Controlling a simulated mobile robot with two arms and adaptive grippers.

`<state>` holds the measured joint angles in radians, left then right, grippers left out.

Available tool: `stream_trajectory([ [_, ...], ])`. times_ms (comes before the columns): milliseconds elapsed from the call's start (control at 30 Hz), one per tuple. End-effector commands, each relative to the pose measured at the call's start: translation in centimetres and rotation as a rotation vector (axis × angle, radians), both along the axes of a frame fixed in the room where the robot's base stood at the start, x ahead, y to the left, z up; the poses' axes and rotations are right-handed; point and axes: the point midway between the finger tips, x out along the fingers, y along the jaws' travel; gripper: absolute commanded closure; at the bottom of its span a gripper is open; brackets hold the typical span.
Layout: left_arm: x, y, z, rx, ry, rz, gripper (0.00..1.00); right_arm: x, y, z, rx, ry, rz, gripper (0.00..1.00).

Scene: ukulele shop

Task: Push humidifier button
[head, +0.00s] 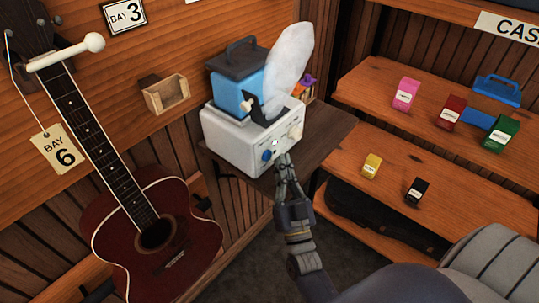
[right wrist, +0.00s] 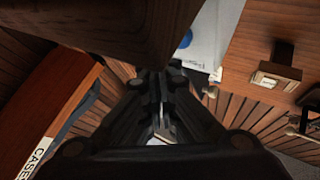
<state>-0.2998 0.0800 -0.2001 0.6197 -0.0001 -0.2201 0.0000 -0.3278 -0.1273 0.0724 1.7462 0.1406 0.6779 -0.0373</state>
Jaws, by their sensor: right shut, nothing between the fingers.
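The humidifier (head: 236,139) is a white box with a blue tank and dark lid on top, a whitish plume of mist rising at its right, and a blue knob and small controls on its front. It stands on a small dark wooden shelf (head: 328,131). My right gripper (head: 285,160) is shut and empty, its fingertips close to the lower front of the humidifier; I cannot tell if they touch. In the right wrist view the shut fingers (right wrist: 158,85) show below the dark shelf edge, with part of the white humidifier (right wrist: 207,35) beyond. My left gripper is not in view.
A red-brown ukulele (head: 155,235) hangs at the left, tagged BAY 6. A small wooden holder (head: 166,95) is on the wall. Shelves at the right hold several small coloured boxes, including a pink one (head: 406,94) and a yellow one (head: 371,166).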

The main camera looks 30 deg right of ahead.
Motion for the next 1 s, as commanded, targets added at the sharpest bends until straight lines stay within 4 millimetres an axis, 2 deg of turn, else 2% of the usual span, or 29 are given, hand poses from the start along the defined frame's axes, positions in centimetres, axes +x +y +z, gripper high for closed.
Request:
stream_trajectory([
  [267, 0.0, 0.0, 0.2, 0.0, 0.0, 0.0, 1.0, -0.4, -0.2, 0.0, -0.001, 0.001, 0.0, 1.0],
  [733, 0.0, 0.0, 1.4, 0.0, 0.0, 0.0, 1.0, -4.7, -2.0, 0.0, -0.001, 0.002, 0.0, 1.0],
  [1000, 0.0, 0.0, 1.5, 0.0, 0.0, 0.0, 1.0, -5.6, -2.3, 0.0, 0.0, 0.0, 0.0, 1.0],
])
